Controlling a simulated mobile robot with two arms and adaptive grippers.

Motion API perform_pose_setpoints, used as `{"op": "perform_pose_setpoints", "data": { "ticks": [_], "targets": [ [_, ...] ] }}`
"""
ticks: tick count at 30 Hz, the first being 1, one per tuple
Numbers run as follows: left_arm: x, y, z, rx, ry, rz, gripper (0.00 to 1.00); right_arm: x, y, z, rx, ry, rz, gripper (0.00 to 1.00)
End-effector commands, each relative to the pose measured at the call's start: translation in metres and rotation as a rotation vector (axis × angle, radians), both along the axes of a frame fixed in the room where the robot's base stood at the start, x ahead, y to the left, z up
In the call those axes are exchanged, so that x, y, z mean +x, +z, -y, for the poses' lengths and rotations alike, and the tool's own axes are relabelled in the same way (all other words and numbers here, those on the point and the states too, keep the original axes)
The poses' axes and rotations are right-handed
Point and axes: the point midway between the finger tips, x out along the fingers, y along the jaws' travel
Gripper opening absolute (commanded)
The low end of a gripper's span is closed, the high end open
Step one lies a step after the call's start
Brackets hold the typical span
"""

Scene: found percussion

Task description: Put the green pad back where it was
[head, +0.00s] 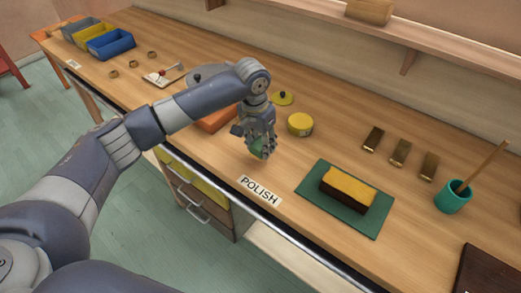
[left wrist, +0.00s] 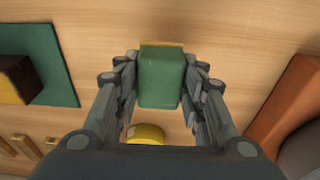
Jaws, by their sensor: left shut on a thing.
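A small green pad (left wrist: 161,78) is between the fingers of my left gripper (left wrist: 160,90) in the left wrist view, and a thin yellow edge shows at its far end. In the head view my left gripper (head: 260,147) is above the bench, left of the green mat, and the green pad (head: 259,148) is mostly hidden by the fingers. The "POLISH" label (head: 259,191) lies on the bench just in front of the gripper. My right gripper is not in view.
A dark block with a yellow top (head: 349,187) sits on the green mat (head: 316,185). A round yellow tin (head: 300,124) stands behind the gripper. Several brass bars (head: 400,151) and a teal cup (head: 453,197) are to the right. An orange block (head: 215,121) is at the left.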

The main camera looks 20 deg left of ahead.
Motion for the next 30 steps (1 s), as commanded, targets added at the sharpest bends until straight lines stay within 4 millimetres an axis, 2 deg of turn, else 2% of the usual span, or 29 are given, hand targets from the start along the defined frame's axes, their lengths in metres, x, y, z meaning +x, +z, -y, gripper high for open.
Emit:
{"op": "perform_pose_setpoints", "data": {
  "ticks": [7,19,20,22,30],
  "targets": [
    [-0.001,-0.030,-0.001,0.002,0.000,-0.002,0.15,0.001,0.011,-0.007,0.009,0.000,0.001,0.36],
    [-0.001,-0.037,0.000,0.001,0.000,-0.002,0.15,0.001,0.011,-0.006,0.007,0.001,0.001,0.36],
    [-0.001,-0.037,0.000,0.001,-0.001,-0.002,0.41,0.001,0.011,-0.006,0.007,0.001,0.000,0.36],
    [-0.001,-0.037,0.000,0.000,-0.001,-0.001,0.57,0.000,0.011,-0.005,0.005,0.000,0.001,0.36],
    [-0.001,-0.037,0.000,0.001,0.000,-0.001,0.57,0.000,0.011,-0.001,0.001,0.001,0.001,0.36]
  ]
}}
